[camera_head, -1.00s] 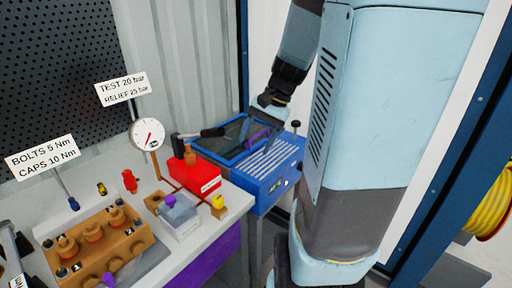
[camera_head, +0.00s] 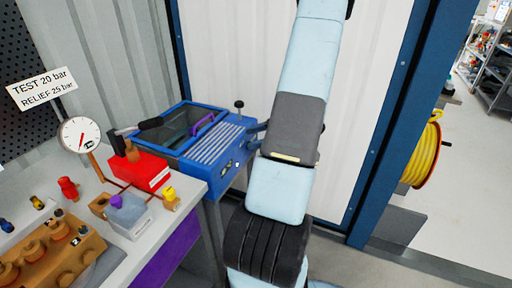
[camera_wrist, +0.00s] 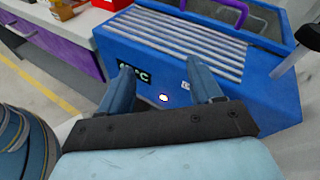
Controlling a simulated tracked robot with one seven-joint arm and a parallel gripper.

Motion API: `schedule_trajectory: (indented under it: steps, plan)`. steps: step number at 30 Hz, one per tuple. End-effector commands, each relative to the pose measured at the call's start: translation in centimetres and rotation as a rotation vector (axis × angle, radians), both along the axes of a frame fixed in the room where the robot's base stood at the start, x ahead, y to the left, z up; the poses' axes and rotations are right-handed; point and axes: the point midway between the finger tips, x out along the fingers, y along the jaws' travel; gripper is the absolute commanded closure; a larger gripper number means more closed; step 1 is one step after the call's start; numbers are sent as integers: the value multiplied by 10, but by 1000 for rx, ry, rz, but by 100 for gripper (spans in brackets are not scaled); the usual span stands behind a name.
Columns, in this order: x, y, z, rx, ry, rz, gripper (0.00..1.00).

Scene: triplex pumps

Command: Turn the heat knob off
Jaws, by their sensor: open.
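The blue tank unit (camera_head: 222,150) stands at the bench's right end, with a ribbed top and a purple-handled lid. In the wrist view its front face (camera_wrist: 270,105) carries a black °C display (camera_wrist: 134,74), a small round bright spot with a purple tint (camera_wrist: 163,98), and a small pale fitting (camera_wrist: 186,86) beside the right finger. I cannot tell which of these is the heat knob or how it is set. My gripper (camera_wrist: 162,68) is open and empty, its fingers framing the front panel. In the head view my arm hides most of the gripper.
A black-knobbed lever (camera_head: 239,104) rises from the unit's right rear. A red box (camera_head: 140,169), a gauge (camera_head: 79,136) and a brown pump block (camera_head: 50,255) are on the bench. A yellow hose reel (camera_head: 423,155) hangs at right.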

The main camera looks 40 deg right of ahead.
Motion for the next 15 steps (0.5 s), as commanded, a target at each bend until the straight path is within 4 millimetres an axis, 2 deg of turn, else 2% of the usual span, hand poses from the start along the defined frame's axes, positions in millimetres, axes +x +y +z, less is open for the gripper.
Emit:
schedule_trajectory:
  steps: [3,9,15]
  plan:
    - [-14,-34,-30,109,-7,-141,36]
    - [-40,-80,-73,260,-35,-352,36]
    - [-59,-105,-100,345,-58,-482,36]
